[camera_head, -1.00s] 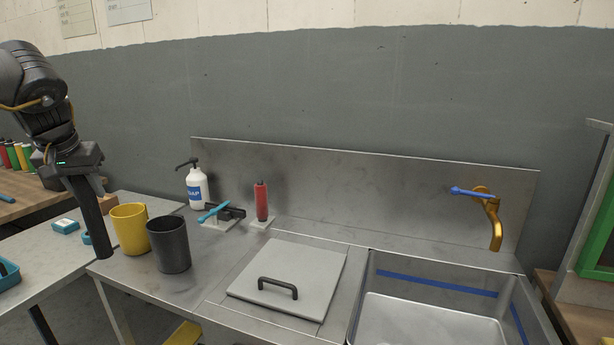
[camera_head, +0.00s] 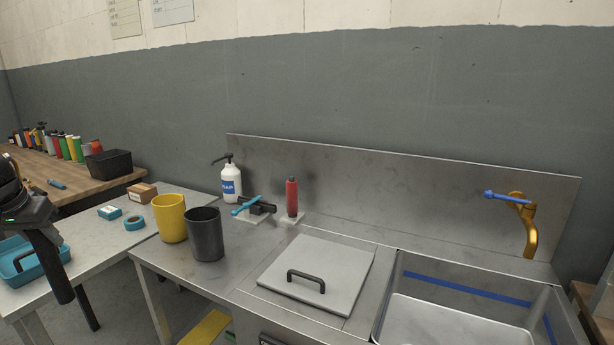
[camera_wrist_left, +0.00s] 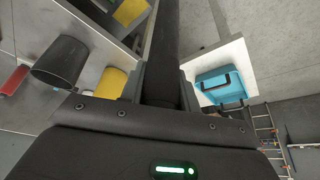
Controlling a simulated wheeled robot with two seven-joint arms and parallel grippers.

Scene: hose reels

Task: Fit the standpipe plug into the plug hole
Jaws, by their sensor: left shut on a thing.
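My left gripper (camera_head: 42,232) is at the left edge of the head view, shut on the standpipe plug (camera_head: 57,275), a long dark tube that hangs down, slightly tilted. In the left wrist view the tube (camera_wrist_left: 175,40) runs away from the jaws (camera_wrist_left: 163,88). The plug hangs in front of the side table, well to the left of the sink (camera_head: 455,328). The sink's near part is cut off by the frame, and the plug hole is not visible. My right gripper is not in view.
A yellow cup (camera_head: 170,220) and a black cup (camera_head: 205,235) stand on the counter's left end. A grey lid (camera_head: 315,262) with a handle lies left of the sink. A golden tap (camera_head: 530,240) overhangs the sink. A teal toolbox (camera_head: 12,255) is near the gripper.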

